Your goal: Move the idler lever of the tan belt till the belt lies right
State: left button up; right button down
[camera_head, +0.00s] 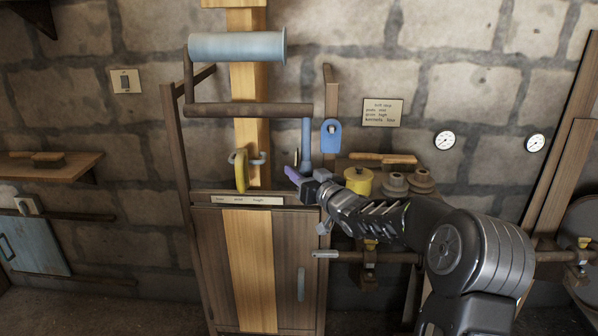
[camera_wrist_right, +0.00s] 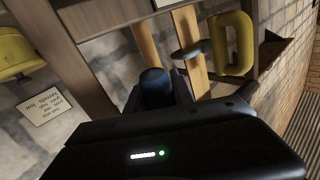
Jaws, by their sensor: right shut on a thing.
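The tan belt (camera_head: 251,148) runs vertically behind a pale blue roller (camera_head: 237,46) and a brown crossbar (camera_head: 250,109). A tan strip also shows on the cabinet front below. The blue idler lever (camera_head: 307,140) hangs from the crossbar's right end. My right gripper (camera_head: 299,175) is at the lever's lower end, shut on it. In the right wrist view, the lever's dark blue round end (camera_wrist_right: 155,84) sits between the fingers, and tan strips (camera_wrist_right: 190,52) show behind. My left gripper is not in view.
A yellow handle (camera_head: 241,171) sticks out left of the lever, above a label strip (camera_head: 248,200) too small to read. A yellow pot (camera_head: 358,180) and brush (camera_head: 383,158) are close to my right arm.

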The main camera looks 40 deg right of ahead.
jog(key=s+p, duration=0.1)
jog(key=p, duration=0.1)
jog(key=a+g+p, duration=0.1)
jog(key=p, duration=0.1)
jog(key=s+a+m+g+p, duration=0.1)
jog(key=p, duration=0.1)
jog(key=shift+s+r, duration=0.25)
jog(key=shift+s, duration=0.05)
jog(key=c, duration=1.1)
grip_release()
jog(key=shift+s, duration=0.1)
jog(key=s+r, duration=0.1)
jog(key=s, duration=0.6)
jog(key=shift+s+a+r+b, duration=0.15)
jog(key=shift+s+a+b, duration=0.05)
jog(key=shift+b, duration=0.15)
